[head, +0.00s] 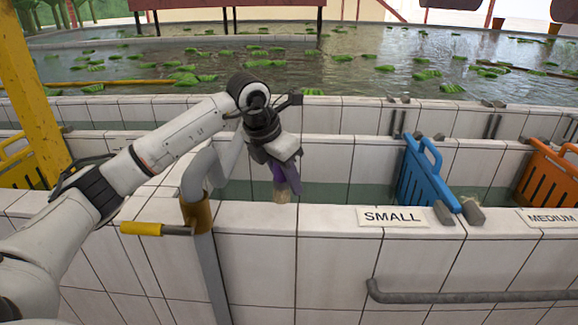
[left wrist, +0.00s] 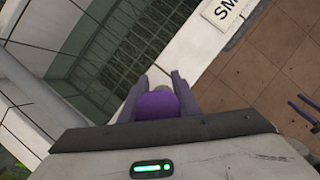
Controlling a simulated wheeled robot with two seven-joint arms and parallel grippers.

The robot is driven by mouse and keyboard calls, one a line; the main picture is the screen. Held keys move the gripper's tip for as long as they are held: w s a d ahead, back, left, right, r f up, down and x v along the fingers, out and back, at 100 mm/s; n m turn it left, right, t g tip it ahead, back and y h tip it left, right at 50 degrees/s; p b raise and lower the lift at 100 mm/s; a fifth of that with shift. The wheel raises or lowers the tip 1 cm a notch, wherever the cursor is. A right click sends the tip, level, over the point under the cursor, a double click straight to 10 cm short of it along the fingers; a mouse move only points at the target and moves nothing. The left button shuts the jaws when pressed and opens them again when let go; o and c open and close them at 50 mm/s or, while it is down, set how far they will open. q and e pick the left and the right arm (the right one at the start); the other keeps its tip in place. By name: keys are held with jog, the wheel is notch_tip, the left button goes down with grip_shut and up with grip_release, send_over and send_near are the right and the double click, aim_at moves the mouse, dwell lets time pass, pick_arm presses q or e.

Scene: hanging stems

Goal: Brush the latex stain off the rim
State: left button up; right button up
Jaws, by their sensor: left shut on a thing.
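My left gripper (head: 286,172) is shut on a brush (head: 283,190) with a purple handle and pale tan bristles. It holds the brush bristles down, just above or at the inner edge of the white tiled rim (head: 328,216); I cannot tell whether they touch. In the left wrist view, the purple handle (left wrist: 158,104) sits between the two dark fingers (left wrist: 158,92) and hides most of the bristles. No latex stain can be made out on the rim; the brush and gripper cover part of it. My right gripper is not seen in the head view.
A grey pipe (head: 213,265) with a yellow-handled lever (head: 142,229) stands left of the brush. A blue slotted gate (head: 424,175) and a "SMALL" sign (head: 392,217) are right of it. Greenish water (head: 340,195) lies behind the rim. A dark forked thing (left wrist: 303,110) is unclear.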

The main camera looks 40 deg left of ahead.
pick_arm(q)
jog(key=shift+r+p, duration=0.4)
jog(key=shift+r, duration=0.75)
